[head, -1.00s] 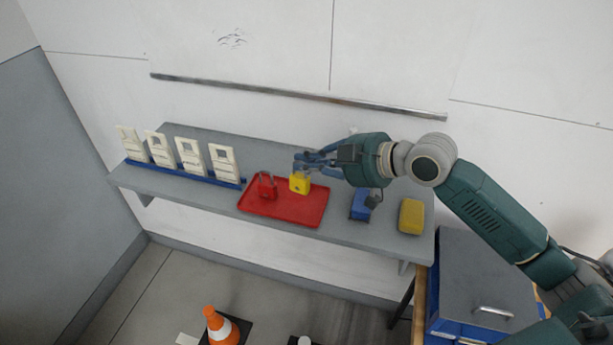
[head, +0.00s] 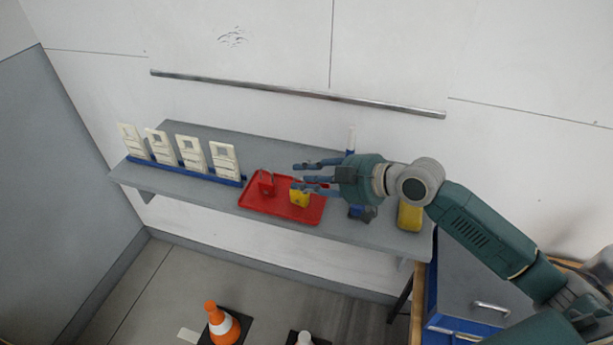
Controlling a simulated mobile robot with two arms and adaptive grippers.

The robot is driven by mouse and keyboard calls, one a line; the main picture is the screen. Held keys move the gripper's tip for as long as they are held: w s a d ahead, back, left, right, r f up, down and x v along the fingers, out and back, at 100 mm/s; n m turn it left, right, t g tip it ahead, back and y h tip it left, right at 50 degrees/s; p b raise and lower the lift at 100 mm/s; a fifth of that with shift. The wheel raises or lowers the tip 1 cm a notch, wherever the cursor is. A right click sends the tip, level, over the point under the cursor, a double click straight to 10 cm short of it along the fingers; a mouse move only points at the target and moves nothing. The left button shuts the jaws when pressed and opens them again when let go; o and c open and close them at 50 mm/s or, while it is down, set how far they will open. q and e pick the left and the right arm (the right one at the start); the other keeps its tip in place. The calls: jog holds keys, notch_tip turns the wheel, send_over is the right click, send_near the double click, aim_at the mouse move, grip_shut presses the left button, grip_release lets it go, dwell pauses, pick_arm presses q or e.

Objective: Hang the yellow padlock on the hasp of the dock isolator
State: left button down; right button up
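The yellow padlock (head: 299,198) is on the right part of the red tray (head: 285,211), on the grey shelf. My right gripper (head: 303,174) comes in from the right above the tray. Its fingers are spread and empty, with the lower finger just above the padlock and partly covering its top. I cannot tell whether that finger touches it. A red padlock (head: 266,184) stands on the tray to the left. I cannot make out the dock isolator or its hasp. My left gripper is not in view.
A blue object (head: 362,212) is partly hidden under my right gripper, and a yellow block (head: 410,215) is farther right. An orange cone (head: 221,325) stands on the floor below.

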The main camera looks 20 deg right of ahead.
jog(key=shift+s+d+b, duration=0.1)
jog(key=shift+b, duration=0.25)
jog(key=b+v, duration=0.3)
jog(key=v, duration=0.7)
jog(key=shift+s+b, duration=0.35)
jog(key=shift+b, duration=0.05)
jog(key=shift+r, duration=0.1)
